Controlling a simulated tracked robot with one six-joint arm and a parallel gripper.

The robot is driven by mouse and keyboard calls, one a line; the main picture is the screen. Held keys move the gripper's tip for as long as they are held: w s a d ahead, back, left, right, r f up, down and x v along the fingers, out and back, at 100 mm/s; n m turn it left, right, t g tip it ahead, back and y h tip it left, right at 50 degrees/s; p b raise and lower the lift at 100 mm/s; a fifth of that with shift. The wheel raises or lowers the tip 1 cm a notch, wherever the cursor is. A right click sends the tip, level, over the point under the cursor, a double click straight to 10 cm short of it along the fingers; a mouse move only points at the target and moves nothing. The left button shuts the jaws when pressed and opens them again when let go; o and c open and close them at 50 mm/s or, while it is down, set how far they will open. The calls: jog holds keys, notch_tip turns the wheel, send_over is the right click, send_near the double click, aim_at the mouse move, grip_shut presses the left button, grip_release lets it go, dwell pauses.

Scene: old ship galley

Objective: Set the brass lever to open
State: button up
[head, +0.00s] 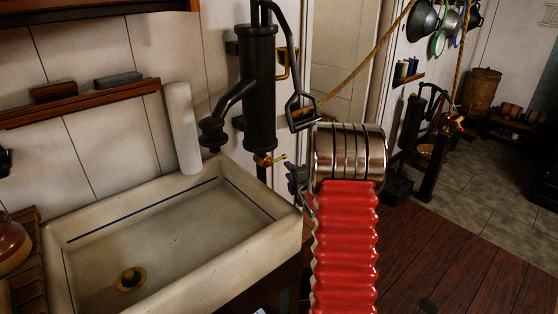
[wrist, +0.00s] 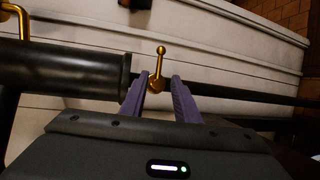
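The small brass lever (head: 270,159) sits at the lower end of the black hand pump (head: 258,90), above the sink's back right corner. In the wrist view the lever (wrist: 157,68) has a round knob and stands out beside the black pump pipe (wrist: 65,68). My gripper (wrist: 158,80) is open, with its two purple fingers apart on either side of the lever's lower part. I cannot tell whether either finger touches it. In the head view my gripper is mostly hidden behind my red arm sleeve.
A pale sink (head: 205,245) with a brass drain (head: 131,280) lies below the pump. The black pump handle (head: 297,100) hangs to the right of the pump body. A wall shelf (head: 75,105) is at the left. Open wooden floor (head: 450,255) lies at the right.

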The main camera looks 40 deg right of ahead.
aim_at(279, 159)
jog(key=x, duration=1.3)
jog(key=shift+w+d+f, duration=0.1)
jog(key=shift+w+f, duration=0.05)
jog(key=shift+w, duration=0.15)
jog(key=shift+c, duration=0.3)
grip_shut()
